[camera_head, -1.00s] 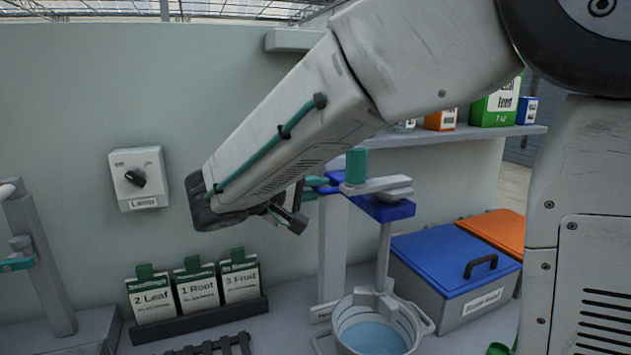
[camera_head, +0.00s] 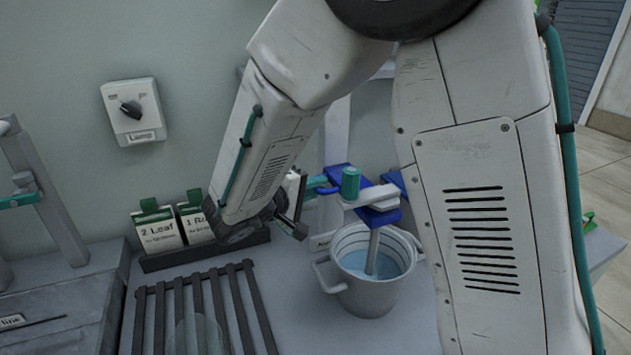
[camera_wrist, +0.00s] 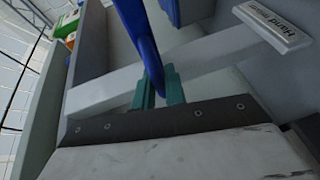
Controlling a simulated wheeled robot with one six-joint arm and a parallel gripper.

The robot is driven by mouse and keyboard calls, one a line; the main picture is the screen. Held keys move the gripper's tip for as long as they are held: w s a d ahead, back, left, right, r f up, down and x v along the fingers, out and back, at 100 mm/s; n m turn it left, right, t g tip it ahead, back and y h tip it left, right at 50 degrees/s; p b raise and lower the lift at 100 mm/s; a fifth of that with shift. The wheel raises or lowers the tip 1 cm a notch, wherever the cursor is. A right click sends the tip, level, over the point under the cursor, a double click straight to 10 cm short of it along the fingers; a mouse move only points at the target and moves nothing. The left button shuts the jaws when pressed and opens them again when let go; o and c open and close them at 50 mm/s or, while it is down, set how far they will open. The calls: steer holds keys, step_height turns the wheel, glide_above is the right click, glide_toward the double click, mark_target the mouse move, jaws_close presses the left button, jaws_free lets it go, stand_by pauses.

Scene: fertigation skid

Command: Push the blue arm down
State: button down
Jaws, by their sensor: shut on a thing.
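The blue arm (camera_head: 338,174) reaches out over a white pail (camera_head: 372,290) of pale blue water, with a teal cylinder (camera_head: 350,184) and a grey piece on its end. A grey shaft (camera_head: 373,252) runs from it down into the water. My gripper (camera_head: 316,184) is at the left part of the blue arm, partly hidden behind my own wrist. In the wrist view, the blue arm (camera_wrist: 138,38) passes between the teal fingers of my gripper (camera_wrist: 158,86), which are shut on it.
A slatted black rack (camera_head: 205,305) lies front left, with labelled packets (camera_head: 158,230) in a holder behind it. A knob box (camera_head: 134,110) is on the wall. A grey stand (camera_head: 40,185) rises at left. In the wrist view, a labelled white block (camera_wrist: 272,22) is upper right.

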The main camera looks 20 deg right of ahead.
steer(key=shift+s+f, duration=0.1)
steer(key=shift+f, duration=0.25)
steer(key=c, duration=1.5)
jaws_free()
steer(key=shift+o, duration=0.2)
steer(key=shift+a+r, duration=0.1)
steer(key=v, duration=0.7)
steer(key=shift+a, duration=0.25)
steer(key=shift+s, duration=0.15)
